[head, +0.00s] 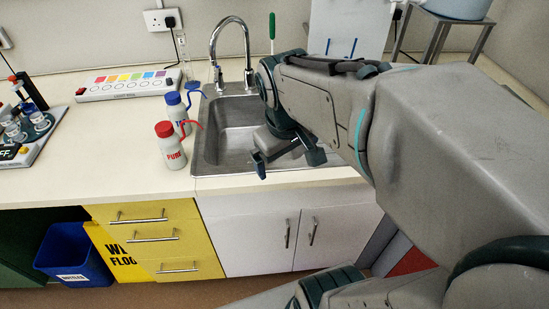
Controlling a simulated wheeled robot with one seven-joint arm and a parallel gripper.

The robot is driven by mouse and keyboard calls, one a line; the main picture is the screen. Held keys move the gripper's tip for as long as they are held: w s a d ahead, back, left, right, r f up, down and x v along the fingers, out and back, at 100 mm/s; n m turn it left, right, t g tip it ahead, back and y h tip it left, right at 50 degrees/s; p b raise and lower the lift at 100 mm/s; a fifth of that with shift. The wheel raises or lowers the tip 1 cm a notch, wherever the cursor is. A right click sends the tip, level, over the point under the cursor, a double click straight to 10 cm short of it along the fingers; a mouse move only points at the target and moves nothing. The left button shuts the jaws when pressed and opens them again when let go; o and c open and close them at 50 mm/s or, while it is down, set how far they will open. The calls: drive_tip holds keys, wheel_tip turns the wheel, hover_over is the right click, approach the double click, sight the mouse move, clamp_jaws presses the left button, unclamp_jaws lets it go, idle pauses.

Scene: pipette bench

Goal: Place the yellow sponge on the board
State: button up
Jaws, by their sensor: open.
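My gripper (288,160) is open, with its two dark fingers spread apart over the front edge of the sink (212,148). I see nothing held between the fingers. No yellow sponge can be made out in the head view; my arm hides the right part of the sink and the counter behind it. A pale upright panel (350,22) with blue pegs stands behind the sink. I cannot tell whether it is the board.
A red-capped bottle (171,150) and a blue-capped bottle (177,115) stand left of the sink near the tap (231,40). A white strip with coloured squares (128,84) lies at the back. Lab equipment (28,125) stands far left. The left front counter is clear.

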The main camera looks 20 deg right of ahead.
drive_tip(key=s+m, duration=0.1)
drive_tip(key=s+a+f, duration=0.1)
drive_tip(key=s, duration=0.1)
drive_tip(key=s+a+f+m+y, duration=0.1)
drive_tip(key=shift+s+a+m+t, duration=0.15)
drive_tip(key=shift+s+m+t, duration=0.15)
drive_tip(key=shift+s+t, duration=0.1)
